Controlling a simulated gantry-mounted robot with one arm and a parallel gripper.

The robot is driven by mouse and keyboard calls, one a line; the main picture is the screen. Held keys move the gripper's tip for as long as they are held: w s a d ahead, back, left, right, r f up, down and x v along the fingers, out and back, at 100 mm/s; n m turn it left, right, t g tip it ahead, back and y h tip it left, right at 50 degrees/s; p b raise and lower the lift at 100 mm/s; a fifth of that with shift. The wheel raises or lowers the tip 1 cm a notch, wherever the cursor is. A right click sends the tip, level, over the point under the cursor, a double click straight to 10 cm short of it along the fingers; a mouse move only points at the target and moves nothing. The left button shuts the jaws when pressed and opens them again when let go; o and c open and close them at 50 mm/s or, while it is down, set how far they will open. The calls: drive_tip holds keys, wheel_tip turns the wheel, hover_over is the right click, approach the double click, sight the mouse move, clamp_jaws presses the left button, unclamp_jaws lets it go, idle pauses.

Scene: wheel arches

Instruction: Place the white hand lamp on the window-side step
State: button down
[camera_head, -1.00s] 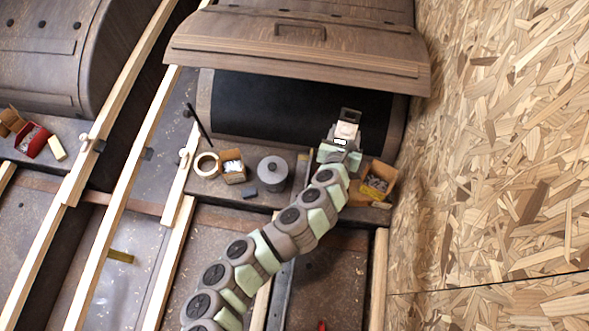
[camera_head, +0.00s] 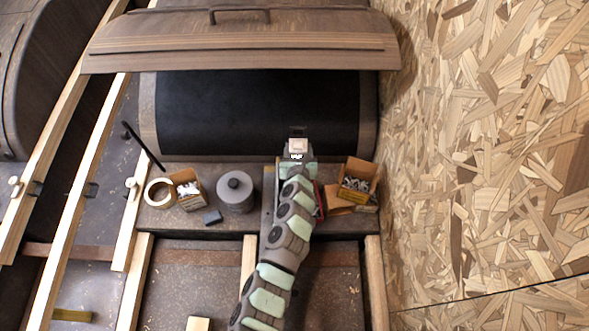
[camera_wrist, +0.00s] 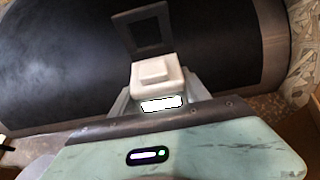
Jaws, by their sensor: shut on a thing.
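The white hand lamp (camera_head: 298,146) is in my gripper (camera_head: 297,158), in front of the black panel of the arch. In the wrist view the lamp (camera_wrist: 157,76) is a pale block with a dark square frame (camera_wrist: 147,33) standing behind it. A bright white strip (camera_wrist: 162,103) shows at its near side. The jaws of my gripper (camera_wrist: 160,100) are shut on the lamp; their tips are mostly hidden. The step, a grey-brown ledge (camera_head: 215,217), runs below the panel. I cannot tell the lamp's height above it.
Right of my arm are cartons of hardware (camera_head: 357,181) and something red. A chipboard wall (camera_head: 490,150) closes the right; a raised brown lid (camera_head: 240,45) overhangs.

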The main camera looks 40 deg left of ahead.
wheel_tip(320, 180, down, 10)
drive_tip(key=b, duration=0.5)
drive_tip(key=shift+r, duration=0.25)
drive_tip(key=shift+f, duration=0.1)
drive_tip(key=c, duration=0.5)
unclamp_jaws()
drive_tip(key=shift+f, duration=0.1)
drive_tip(key=shift+r, duration=0.3)
drive_tip(key=p+v, duration=0.4)
drive_tip(key=v, duration=0.6)
drive_tip(key=shift+s+d, duration=0.1)
drive_tip(key=shift+d, duration=0.05)
drive_tip(key=shift+o, duration=0.3)
drive_tip(key=shift+v, duration=0.75)
